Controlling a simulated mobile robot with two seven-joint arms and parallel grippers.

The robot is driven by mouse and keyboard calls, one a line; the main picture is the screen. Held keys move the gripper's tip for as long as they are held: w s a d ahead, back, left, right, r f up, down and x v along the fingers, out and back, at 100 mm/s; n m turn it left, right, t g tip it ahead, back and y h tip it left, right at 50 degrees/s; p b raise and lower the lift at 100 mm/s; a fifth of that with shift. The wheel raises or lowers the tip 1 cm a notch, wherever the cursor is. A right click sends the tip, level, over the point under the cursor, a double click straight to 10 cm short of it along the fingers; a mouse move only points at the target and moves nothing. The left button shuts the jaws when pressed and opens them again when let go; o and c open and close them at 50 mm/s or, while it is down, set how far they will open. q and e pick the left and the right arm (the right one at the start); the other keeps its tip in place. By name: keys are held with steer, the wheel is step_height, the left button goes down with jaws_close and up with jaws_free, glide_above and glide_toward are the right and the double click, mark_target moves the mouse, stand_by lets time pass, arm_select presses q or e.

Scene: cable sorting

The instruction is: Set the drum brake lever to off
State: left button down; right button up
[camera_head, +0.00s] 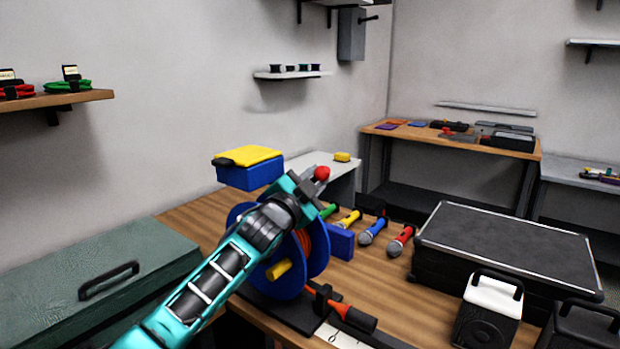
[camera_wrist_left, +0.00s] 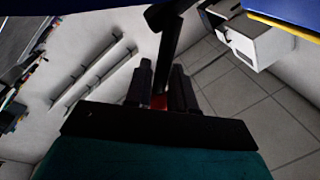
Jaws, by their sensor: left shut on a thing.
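The cable drum (camera_head: 318,247) has blue flanges, an orange cable wound between them and a yellow crank handle (camera_head: 279,270). It stands on a dark base on the wooden bench. My left gripper (camera_head: 314,183) is at the top of the drum, beside a red knob (camera_head: 321,173), which appears to belong to the brake lever. In the left wrist view, the fingers (camera_wrist_left: 160,92) are closed around a small red part, and a dark bar (camera_wrist_left: 170,42) runs up from there. The arm hides much of the drum and lever, so the lever's setting cannot be read. My right gripper is out of view.
Several microphones, including a blue one (camera_head: 372,232), lie on the bench (camera_head: 395,290) right of the drum. A black case (camera_head: 505,245) and a black-and-white box (camera_head: 487,310) stand farther right. A yellow-lidded blue box (camera_head: 249,170) is behind, a green chest (camera_head: 110,285) at left.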

arm_select(q)
steer(key=shift+s+d+f+m+h+b, duration=0.2)
steer(key=shift+d+m+h, duration=0.1)
steer(key=shift+m, duration=0.5)
steer(key=shift+s+d+f+m+h+b, duration=0.15)
steer(key=shift+d+m+h, duration=0.15)
steer(key=shift+m, duration=0.5)
steer(key=c, duration=1)
jaws_free()
steer(key=shift+s+d, duration=0.1)
steer(key=shift+f, duration=0.15)
steer(key=shift+a, duration=0.2)
steer(key=v, duration=1.2)
steer(key=shift+s+a, duration=0.15)
steer(key=shift+s, duration=0.2)
